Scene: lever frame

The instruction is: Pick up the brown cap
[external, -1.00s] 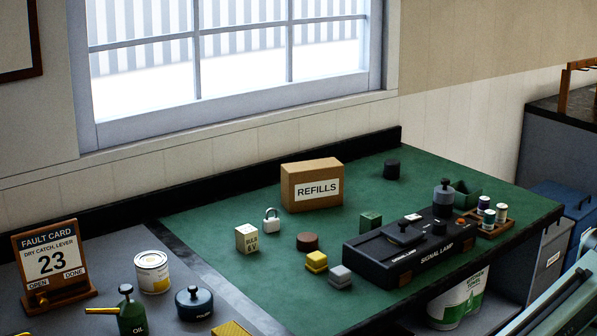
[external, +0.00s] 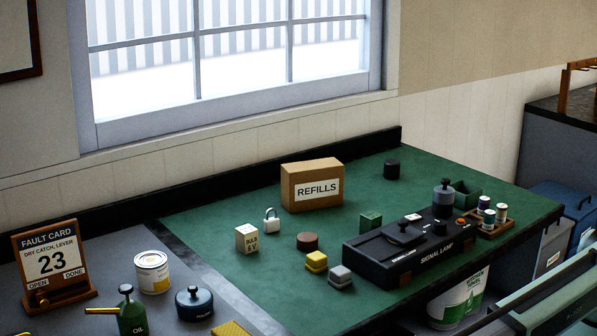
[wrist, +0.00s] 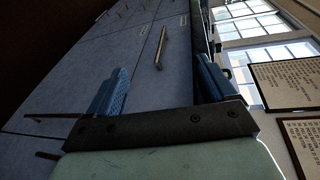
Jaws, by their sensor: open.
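The brown cap (external: 307,241) is a low, round, dark brown disc. It lies flat on the green bench top, left of the black signal lamp box and in front of the REFILLS box, with nothing on it. My gripper (wrist: 163,76) shows in the wrist view, its two blue fingers wide apart with nothing between them. The wrist camera faces a grey panelled surface, wall and window, and the cap is not in that view. In the external view only part of my pale arm shows at the lower right; the fingers are out of frame.
The signal lamp (external: 408,257) is tallest nearby.

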